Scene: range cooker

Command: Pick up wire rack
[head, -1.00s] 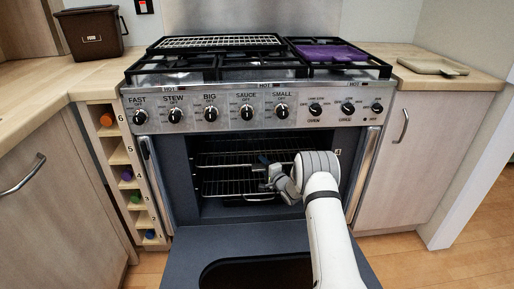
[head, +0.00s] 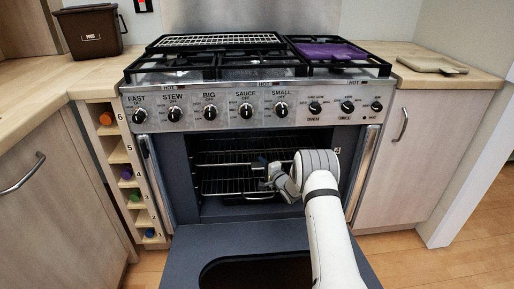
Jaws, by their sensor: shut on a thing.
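A dark wire rack (head: 225,186) sits inside the open oven, with more thin bars above it. My gripper (head: 262,166) reaches into the oven from the front right. It is at the rack's front, right of the middle, and is shut on the rack. The fingertips are small and dark here, so the exact bar held is hard to tell. My wrist hides the right part of the rack. Another pale wire rack (head: 218,41) lies flat on the hob at the back left, away from my gripper.
The oven door (head: 200,250) is folded down in front, under my arm. The oven's side walls stand close around the opening. A control panel (head: 228,110) with several knobs is above. A purple cloth-like item (head: 328,50) lies on the hob.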

